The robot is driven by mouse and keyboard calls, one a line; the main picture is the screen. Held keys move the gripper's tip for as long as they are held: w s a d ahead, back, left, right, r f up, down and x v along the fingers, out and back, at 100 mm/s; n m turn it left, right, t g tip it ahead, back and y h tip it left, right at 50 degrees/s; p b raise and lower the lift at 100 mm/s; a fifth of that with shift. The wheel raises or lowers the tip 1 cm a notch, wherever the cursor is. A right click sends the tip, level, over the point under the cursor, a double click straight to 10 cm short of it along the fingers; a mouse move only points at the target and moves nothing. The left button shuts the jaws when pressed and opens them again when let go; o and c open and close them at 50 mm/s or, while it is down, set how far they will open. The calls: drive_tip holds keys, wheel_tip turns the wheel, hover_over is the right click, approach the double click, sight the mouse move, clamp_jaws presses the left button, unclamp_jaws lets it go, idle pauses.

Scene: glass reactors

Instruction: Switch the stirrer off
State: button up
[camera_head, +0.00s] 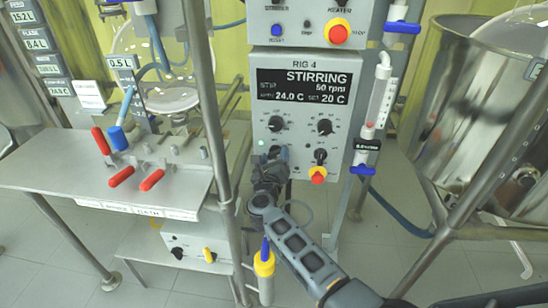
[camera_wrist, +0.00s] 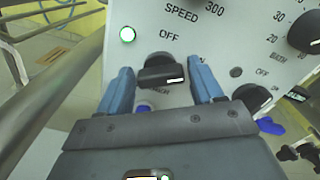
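The RIG 4 control box (camera_head: 266,150) shows STIRRING and 50 rpm on its display (camera_head: 305,87). In the wrist view, a black switch knob (camera_wrist: 162,72) sits below an OFF label, its white mark at the right end, away from the label. My gripper (camera_wrist: 158,69) is open, with one blue finger on each side of the knob; gaps show between fingers and knob. In the head view, my gripper (camera_head: 270,165) covers the box's lower left and hides most of this knob.
A second switch knob (camera_wrist: 252,97) marked BATH is close to the right finger. A red button (camera_head: 318,175) sits at the box's lower right. Metal posts (camera_head: 207,90) and a bench with red handles (camera_head: 122,176) stand left; a steel vessel (camera_head: 460,110) stands right.

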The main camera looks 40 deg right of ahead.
drive_tip(key=c, duration=0.7)
drive_tip(key=shift+n, duration=0.3)
drive_tip(key=n+p, duration=0.3)
drive_tip(key=n, duration=0.2)
drive_tip(key=shift+w+a, duration=0.1)
drive_tip(key=n+p, duration=0.3)
drive_tip(key=n, duration=0.3)
drive_tip(key=shift+f, duration=0.15)
drive_tip(key=shift+n, duration=0.3)
drive_tip(key=o, duration=1)
